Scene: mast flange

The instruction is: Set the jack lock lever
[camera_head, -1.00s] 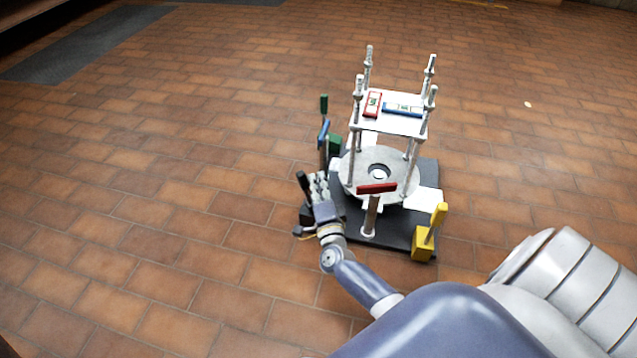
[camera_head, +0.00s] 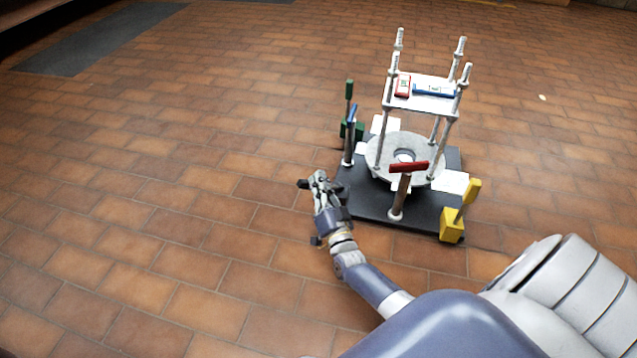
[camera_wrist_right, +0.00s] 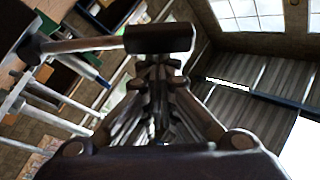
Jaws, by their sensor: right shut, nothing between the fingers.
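My right gripper (camera_head: 320,178) is at the left front corner of the black base (camera_head: 375,208). Its fingers are together with nothing between them. A black grip (camera_head: 303,184) shows just left of the fingertips in the head view, apparently the lock lever's end; the gripper hides the rest. In the right wrist view a dark grip (camera_wrist_right: 160,38) on a grey rod (camera_wrist_right: 85,45) lies just beyond the closed fingers (camera_wrist_right: 158,90); contact cannot be told. A jack with a red bar (camera_head: 408,167) stands at the base's front. My left gripper is out of view.
The grey flange (camera_head: 400,145) lies on the base amid tall posts carrying a white plate (camera_head: 425,103) with a red and a blue level. A yellow lever (camera_head: 467,201), a green lever (camera_head: 349,95) and a blue-topped jack (camera_head: 350,140) stand around the edge. Floor left is clear.

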